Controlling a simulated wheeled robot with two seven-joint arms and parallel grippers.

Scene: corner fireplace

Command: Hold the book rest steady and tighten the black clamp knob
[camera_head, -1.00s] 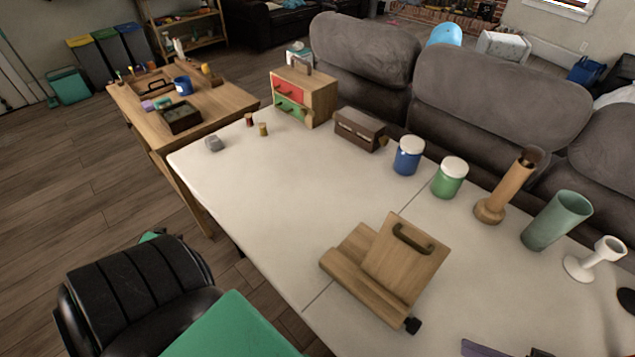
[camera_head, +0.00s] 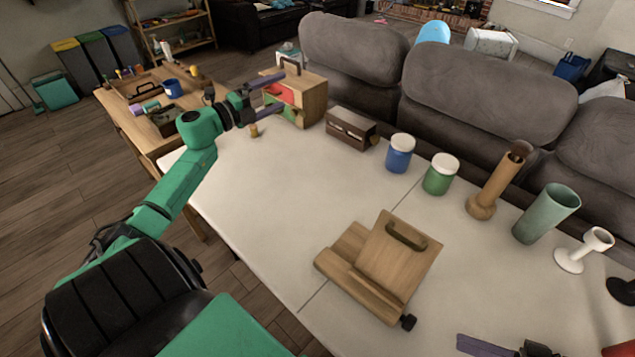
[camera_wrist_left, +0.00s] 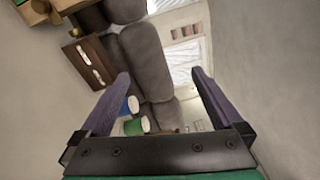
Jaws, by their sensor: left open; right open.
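The wooden book rest (camera_head: 405,258) stands on the near part of the white table, its back panel tilted and a dark handle on it. The black clamp knob (camera_head: 408,322) is at its lower right corner. My left gripper (camera_head: 283,90) is open and empty, raised in front of the small drawer cabinet and far from the book rest. Its spread purple fingers also show in the left wrist view (camera_wrist_left: 161,77), with nothing between them. My right gripper (camera_head: 484,345) is partly cut off at the bottom edge, right of the knob and apart from it.
A drawer cabinet (camera_head: 309,97), a brown box (camera_head: 351,128), a blue jar (camera_head: 399,158), a green jar (camera_head: 439,179), a wooden vase (camera_head: 492,185), a green cup (camera_head: 546,213) and a white holder (camera_head: 583,250) line the far side. The table's middle left is clear.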

